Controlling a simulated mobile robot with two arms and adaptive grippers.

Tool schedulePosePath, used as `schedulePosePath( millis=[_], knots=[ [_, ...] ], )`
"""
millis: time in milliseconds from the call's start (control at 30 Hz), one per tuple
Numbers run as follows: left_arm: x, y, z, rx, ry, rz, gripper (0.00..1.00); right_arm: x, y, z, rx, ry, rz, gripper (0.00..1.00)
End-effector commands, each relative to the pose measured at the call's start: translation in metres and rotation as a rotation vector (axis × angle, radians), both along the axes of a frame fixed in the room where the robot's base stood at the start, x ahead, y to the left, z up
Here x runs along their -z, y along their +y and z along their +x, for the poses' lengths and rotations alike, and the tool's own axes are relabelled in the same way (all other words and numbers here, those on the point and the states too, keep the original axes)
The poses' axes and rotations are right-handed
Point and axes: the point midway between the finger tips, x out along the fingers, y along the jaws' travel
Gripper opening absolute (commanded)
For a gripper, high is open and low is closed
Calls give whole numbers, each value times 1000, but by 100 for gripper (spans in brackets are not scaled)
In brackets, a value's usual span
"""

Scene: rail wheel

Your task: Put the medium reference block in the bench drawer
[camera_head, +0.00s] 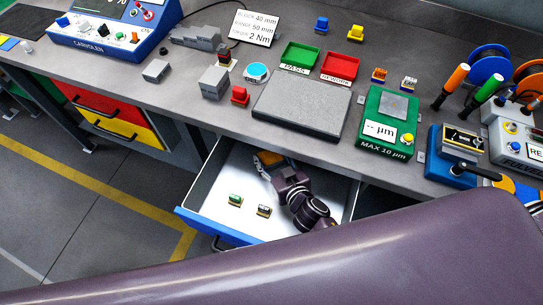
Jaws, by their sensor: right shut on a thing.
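The bench drawer (189,208) is pulled open below the bench top, with a white inside and a blue front. My right gripper (264,163) is inside it, towards the back, with its fingers low over the drawer floor. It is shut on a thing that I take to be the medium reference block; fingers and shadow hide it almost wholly. My left gripper is not in view.
Two small parts, one green (235,200) and one dark (264,211), lie in the drawer's front half. A grey plate (301,108) and a green gauge (386,150) stand on the bench above. My purple arm fills the foreground.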

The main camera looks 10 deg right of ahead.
Motion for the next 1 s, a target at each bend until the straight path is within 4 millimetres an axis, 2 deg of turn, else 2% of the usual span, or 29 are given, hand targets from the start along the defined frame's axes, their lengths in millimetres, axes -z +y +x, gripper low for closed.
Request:
schedulePosePath(
  millis=[67, 100, 200, 567, 633, 767, 1000],
  knots=[
    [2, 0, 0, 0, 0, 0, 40, -3, 1, 3, -3, -11, 3, 0],
    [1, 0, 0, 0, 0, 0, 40, 1, 0, 0, 0, 0, -1, 56],
    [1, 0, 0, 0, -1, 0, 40, 1, 0, 0, 0, 0, 0, 67],
    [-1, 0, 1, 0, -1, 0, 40, -1, 0, 0, 0, 0, 0, 69],
    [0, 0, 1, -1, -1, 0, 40, -1, -1, -5, 0, 1, 0, 69],
    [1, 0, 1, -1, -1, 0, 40, -7, -4, -22, -1, 2, 1, 69],
    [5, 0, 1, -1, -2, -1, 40, -25, -13, -64, 0, 3, 0, 69]
  ],
)
